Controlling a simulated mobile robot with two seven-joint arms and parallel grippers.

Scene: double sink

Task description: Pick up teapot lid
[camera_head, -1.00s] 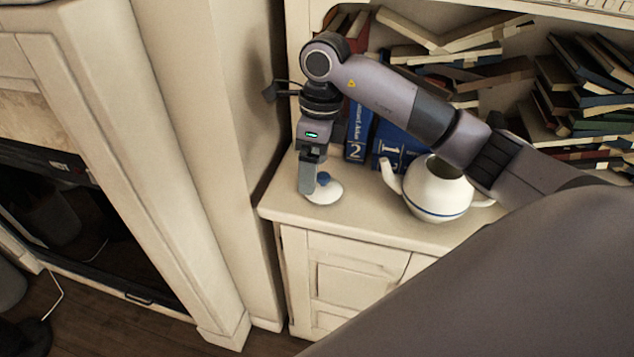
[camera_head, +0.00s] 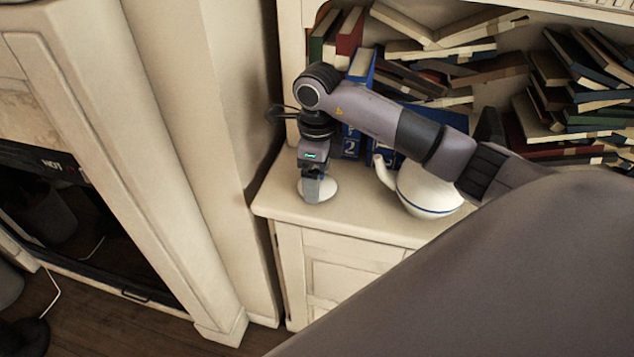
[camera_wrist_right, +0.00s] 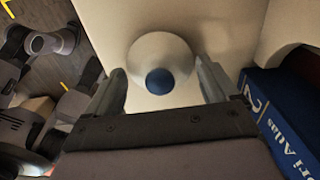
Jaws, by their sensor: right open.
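The teapot lid (camera_head: 328,188) is a white disc lying on the cabinet top, partly hidden by my right gripper (camera_head: 313,190). In the right wrist view the lid (camera_wrist_right: 150,56) shows whole, with its blue knob (camera_wrist_right: 160,81) toward me. My right gripper (camera_wrist_right: 163,88) is open there, with one finger on each side of the knob and nothing held. The white teapot (camera_head: 428,192) with a blue band stands to the right on the same top, partly hidden by my right arm. My left gripper is not in view.
Blue numbered books (camera_head: 352,140) stand close behind the gripper; one also shows at the right of the wrist view (camera_wrist_right: 285,125). The cabinet top (camera_head: 345,222) is clear between lid and teapot. A wall column (camera_head: 235,130) rises just left.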

